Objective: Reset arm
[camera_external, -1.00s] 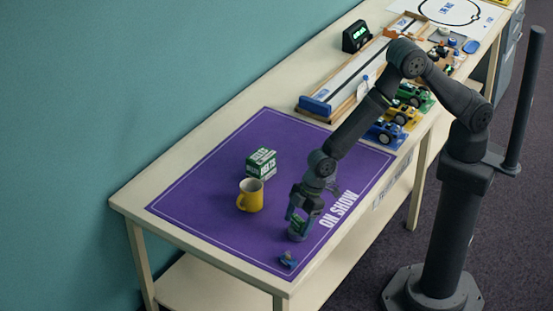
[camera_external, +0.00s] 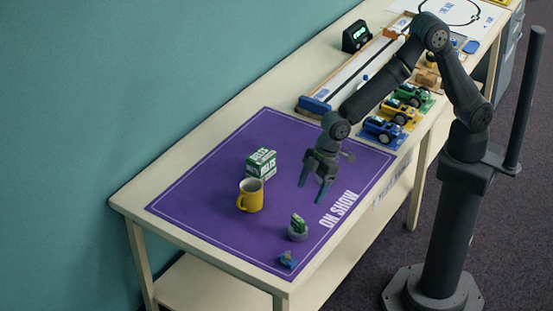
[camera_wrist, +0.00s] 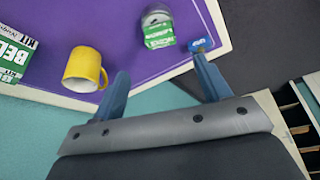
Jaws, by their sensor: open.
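My gripper (camera_external: 316,185) is open and empty, raised above the purple mat (camera_external: 220,165) marked "ON SHOW". Its two blue-grey fingers also show spread apart in the wrist view (camera_wrist: 160,90). Below it, a small green item (camera_external: 298,223) sits on a round grey piece (camera_external: 298,235) near the mat's front edge. In the wrist view the green item (camera_wrist: 158,36) and the grey round piece (camera_wrist: 155,17) lie beyond the fingertips, apart from them.
A yellow mug (camera_external: 250,196) and a green-and-white box (camera_external: 261,163) stand mid-mat. A small blue item (camera_external: 288,259) lies at the front corner. Toy cars (camera_external: 384,130), a long wooden track (camera_external: 345,80) and a dark timer (camera_external: 356,36) occupy the table further back.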

